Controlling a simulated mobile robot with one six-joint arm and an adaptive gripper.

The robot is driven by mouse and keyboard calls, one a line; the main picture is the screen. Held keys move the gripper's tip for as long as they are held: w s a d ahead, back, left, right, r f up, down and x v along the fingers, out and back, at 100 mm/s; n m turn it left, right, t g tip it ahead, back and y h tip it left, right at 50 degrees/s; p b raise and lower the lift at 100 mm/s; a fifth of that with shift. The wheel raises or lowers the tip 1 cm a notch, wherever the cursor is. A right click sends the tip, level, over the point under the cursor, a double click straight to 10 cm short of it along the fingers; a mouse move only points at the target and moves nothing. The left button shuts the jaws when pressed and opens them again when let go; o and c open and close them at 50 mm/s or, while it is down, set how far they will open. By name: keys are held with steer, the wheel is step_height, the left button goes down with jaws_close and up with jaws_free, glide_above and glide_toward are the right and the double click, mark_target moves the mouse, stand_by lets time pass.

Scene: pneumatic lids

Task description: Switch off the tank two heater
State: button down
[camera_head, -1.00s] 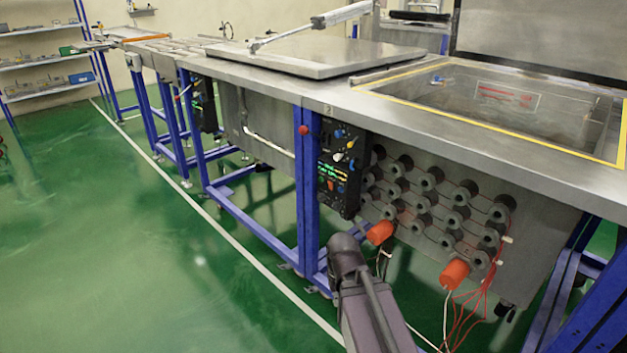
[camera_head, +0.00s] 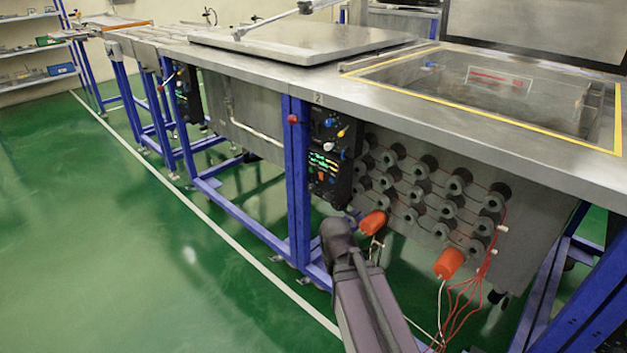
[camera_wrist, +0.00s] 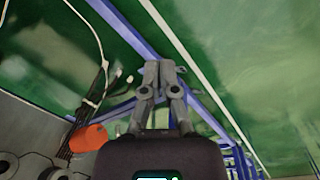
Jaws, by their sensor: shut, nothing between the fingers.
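The black control panel (camera_head: 331,160) of tank two hangs on the blue post under the counter, beside a small plate marked 2 (camera_head: 318,99). It carries blue, white, yellow and orange knobs and lit green displays. The knobs are too small to tell their settings. My arm stands low in front of the panel in the head view; my gripper is not clearly visible there. In the wrist view my gripper (camera_wrist: 163,68) is shut and empty, with its fingertips together above the green floor and blue frame bars. The panel is not recognisable in the wrist view.
Tank two (camera_head: 500,95) is open, with a yellow-edged rim. Below it are several grey round heater fittings with red wires and two orange caps (camera_head: 373,223) (camera_head: 449,263). Another panel (camera_head: 188,95) is farther left. The green floor (camera_head: 120,250) at left is clear.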

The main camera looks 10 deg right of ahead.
steer(key=w+d+n+t+h+b, duration=0.1)
steer(key=w+d+h+b, duration=0.1)
steer(key=w+h, duration=0.25)
steer(key=n+t+h+b, duration=0.6)
steer(key=t+h, duration=0.4)
glide_toward(321, 175)
steer(key=f+v, duration=0.1)
steer(key=v, duration=0.5)
steer(key=shift+a+r, duration=0.2)
steer(key=shift+w+d, duration=0.1)
steer(key=x, duration=0.4)
steer(key=p+x, duration=0.1)
steer(key=x, duration=0.8)
steer(key=shift+w+d+r+p, duration=0.2)
steer(key=shift+d+r+p, duration=0.1)
steer(key=shift+d+r, duration=0.05)
